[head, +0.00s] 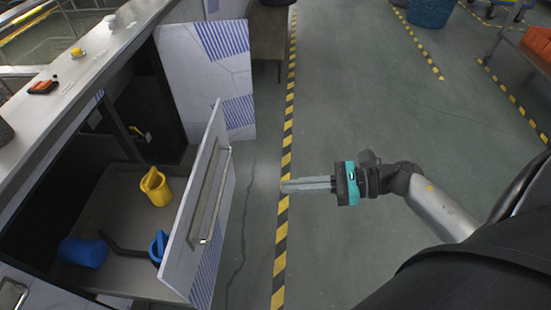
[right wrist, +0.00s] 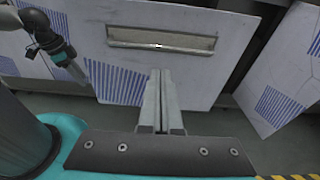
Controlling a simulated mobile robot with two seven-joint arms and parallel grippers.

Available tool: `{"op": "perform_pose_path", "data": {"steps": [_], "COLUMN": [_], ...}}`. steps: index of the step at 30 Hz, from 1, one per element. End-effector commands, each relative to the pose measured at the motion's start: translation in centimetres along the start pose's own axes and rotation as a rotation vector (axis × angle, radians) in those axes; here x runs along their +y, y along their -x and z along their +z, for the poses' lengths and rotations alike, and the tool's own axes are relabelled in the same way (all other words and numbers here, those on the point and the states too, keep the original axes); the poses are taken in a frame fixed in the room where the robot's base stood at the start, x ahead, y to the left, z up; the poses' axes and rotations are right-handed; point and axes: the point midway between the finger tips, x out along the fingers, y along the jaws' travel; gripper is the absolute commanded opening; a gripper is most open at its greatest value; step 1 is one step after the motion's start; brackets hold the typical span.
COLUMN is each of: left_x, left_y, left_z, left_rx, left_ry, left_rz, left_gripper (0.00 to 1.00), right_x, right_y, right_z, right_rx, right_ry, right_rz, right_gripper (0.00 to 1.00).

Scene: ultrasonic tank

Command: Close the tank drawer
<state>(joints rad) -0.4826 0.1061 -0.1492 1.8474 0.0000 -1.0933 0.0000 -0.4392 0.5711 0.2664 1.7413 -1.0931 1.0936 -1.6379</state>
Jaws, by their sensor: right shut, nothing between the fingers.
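The tank drawer (head: 125,195) is pulled out from the counter at the left of the head view. Its white front panel (head: 196,228) has blue stripes and a long metal handle (head: 218,190). In the right wrist view, the front panel (right wrist: 180,75) and handle (right wrist: 160,41) are ahead of my fingers. My right gripper (head: 284,186) is shut and empty, to the right of the panel and apart from it in the head view. It also shows in the right wrist view (right wrist: 160,75). My left gripper (right wrist: 76,70) appears at the upper left there; its jaw state is unclear.
Inside the drawer are a yellow can (head: 156,187), a blue container (head: 82,252) and another blue item (head: 158,246) partly hidden by the front. A white cabinet door (head: 205,75) stands open beyond the drawer.

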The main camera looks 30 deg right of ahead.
Motion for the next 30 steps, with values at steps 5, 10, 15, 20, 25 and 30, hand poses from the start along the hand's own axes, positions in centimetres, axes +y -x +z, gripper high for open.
{"op": "perform_pose_path", "data": {"steps": [5,10,15,20,25,30], "left_x": [-0.1,-0.1,-0.1,-0.2,-0.2,-0.2], "left_y": [0.8,1.9,2.9,3.6,3.8,3.9], "left_z": [-0.8,-1.6,-2.2,-2.6,-2.7,-2.7], "left_rx": [0.020,0.038,0.054,0.064,0.067,0.067], "left_ry": [0.001,0.002,0.003,0.003,0.003,0.003], "left_rz": [-0.001,-0.002,-0.003,-0.004,-0.004,-0.004], "left_gripper": [0.46,0.46,0.46,0.46,0.46,0.46], "right_x": [0.0,-0.1,-0.1,-0.1,0.0,0.0], "right_y": [-3.8,-7.5,-10.4,-11.9,-12.4,-12.4], "right_z": [0.1,0.1,0.1,0.0,0.1,0.1], "right_rx": [-0.007,-0.007,-0.006,-0.004,-0.004,-0.003], "right_ry": [0.002,-0.001,-0.003,-0.004,-0.004,-0.004], "right_rz": [0.000,-0.001,-0.002,-0.002,-0.002,-0.002], "right_gripper": [0.00,0.00,0.00,0.00,0.00,0.00]}}
